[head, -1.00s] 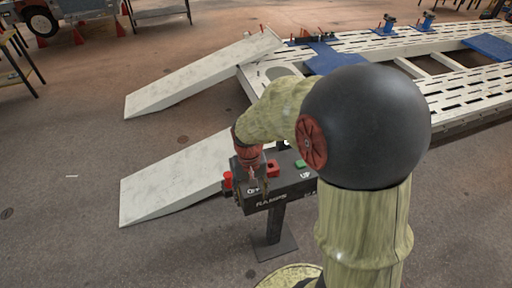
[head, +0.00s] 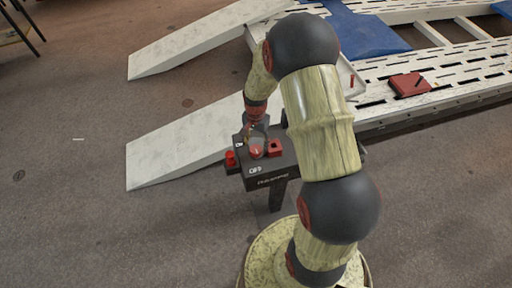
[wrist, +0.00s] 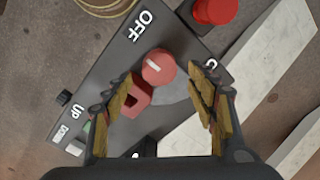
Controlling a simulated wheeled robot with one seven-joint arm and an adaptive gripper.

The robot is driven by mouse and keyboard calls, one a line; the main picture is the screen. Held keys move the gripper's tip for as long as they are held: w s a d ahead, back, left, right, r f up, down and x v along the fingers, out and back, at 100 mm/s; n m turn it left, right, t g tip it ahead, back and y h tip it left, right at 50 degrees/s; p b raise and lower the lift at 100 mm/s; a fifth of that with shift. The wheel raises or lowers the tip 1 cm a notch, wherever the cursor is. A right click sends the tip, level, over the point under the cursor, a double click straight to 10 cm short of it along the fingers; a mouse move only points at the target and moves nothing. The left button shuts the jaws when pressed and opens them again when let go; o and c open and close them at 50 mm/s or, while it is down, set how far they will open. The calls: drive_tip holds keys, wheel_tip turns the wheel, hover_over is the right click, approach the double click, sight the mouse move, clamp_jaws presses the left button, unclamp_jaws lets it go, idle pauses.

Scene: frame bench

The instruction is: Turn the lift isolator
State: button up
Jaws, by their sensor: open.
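The lift isolator is a round red knob (wrist: 158,66) with a short white mark, on a dark control box (head: 262,184). In the wrist view the word OFF is printed beside it, and a second label to its right is partly hidden by a finger. The white mark lies at a slant. My gripper (wrist: 160,80) is open, with one finger on each side of the knob and gaps between. In the head view my gripper (head: 256,136) is over the box top, close to the knob (head: 256,151). Contact cannot be told.
A red square part (wrist: 136,98) is close beside the left finger. A red mushroom button (wrist: 215,10) is on the box's end. UP and DOWN labels mark the other end. White ramps (head: 185,148) stand behind. A red box (head: 410,84) lies on the slotted platform.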

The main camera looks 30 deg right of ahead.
sight(256, 148)
drive_tip(key=shift+f, duration=2.3)
drive_tip(key=c, duration=0.4)
drive_tip(key=c, duration=1.1)
